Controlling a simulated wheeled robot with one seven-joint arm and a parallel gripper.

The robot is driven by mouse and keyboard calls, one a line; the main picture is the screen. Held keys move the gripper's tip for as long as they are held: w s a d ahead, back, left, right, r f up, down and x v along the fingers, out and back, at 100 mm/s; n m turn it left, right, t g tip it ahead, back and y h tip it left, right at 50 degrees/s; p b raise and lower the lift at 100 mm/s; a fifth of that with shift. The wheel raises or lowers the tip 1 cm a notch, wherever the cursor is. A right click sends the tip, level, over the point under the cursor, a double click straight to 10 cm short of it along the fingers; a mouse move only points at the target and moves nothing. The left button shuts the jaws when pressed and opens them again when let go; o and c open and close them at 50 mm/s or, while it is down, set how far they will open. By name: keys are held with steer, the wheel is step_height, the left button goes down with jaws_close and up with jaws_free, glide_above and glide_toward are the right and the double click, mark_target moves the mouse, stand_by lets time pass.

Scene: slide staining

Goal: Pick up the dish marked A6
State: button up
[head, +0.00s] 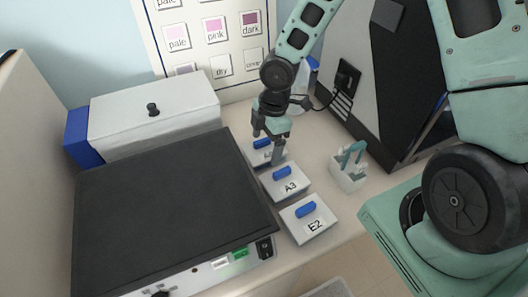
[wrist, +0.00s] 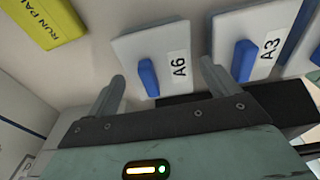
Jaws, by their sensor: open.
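The dish marked A6 (wrist: 157,50) is a pale square with a blue grip bar (wrist: 148,78) and a black-on-white label. In the wrist view it lies beyond my open, empty gripper (wrist: 162,72), with the bar between the two fingertips in the picture. Whether the fingers are level with the bar, I cannot tell. In the head view my gripper (head: 268,143) is over the farthest dish of the row (head: 256,158), hiding part of it and its label. The dish marked A3 (head: 277,186) is nearer and the dish marked E2 (head: 298,226) nearest.
A black-topped device (head: 170,205) stands close left of the row. A white box with a knob (head: 150,118) is behind it. A small white holder with teal pieces (head: 347,180) stands right. A yellow "RUN PA…" label (wrist: 42,22) shows in the wrist view.

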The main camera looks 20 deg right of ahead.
mark_target(264, 149)
steer(key=shift+a+f, duration=0.15)
steer(key=shift+f, duration=0.65)
steer(key=shift+a+f, duration=0.1)
steer(key=shift+f, duration=0.65)
steer(key=c, duration=0.9)
steer(key=shift+o, duration=0.2)
steer(key=shift+w+r, duration=0.1)
steer(key=shift+r, duration=0.05)
